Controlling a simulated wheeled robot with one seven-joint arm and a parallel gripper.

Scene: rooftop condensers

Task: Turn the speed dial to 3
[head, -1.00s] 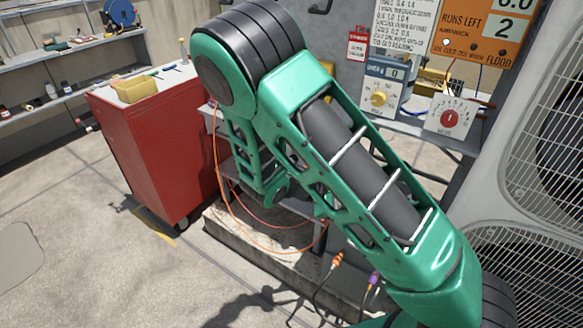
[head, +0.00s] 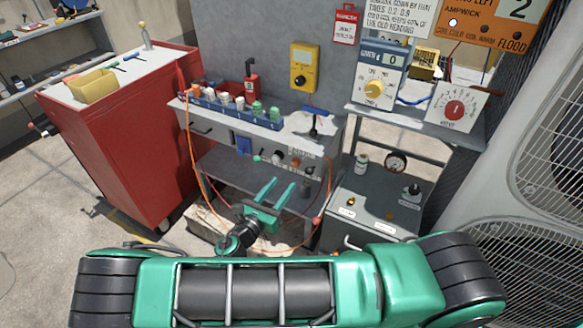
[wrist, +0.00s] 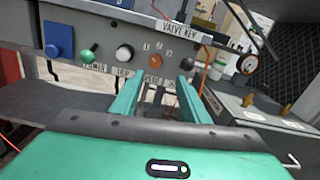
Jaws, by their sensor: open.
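A knob panel (head: 222,143) runs along the front of the grey bench. In the wrist view it has a green knob (wrist: 88,56) marked POWER, a white knob (wrist: 124,53) and a dark knob (wrist: 187,60). Between the white and dark knobs, small numbers mark the speed dial (wrist: 155,57); its pointer is too small and blurred to read. My gripper (head: 279,184) is open and empty, in front of and just below the panel. In the wrist view, its two green fingers (wrist: 160,86) point at the numbered area, apart from it.
A shelf on the right holds a blue-and-white box with a yellow knob (head: 374,88) and a white plate with a red dial (head: 454,109). A grey cabinet (head: 362,222) with a gauge stands at right. An orange cable (head: 192,150) loops around the bench. A red cabinet (head: 120,150) stands at left.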

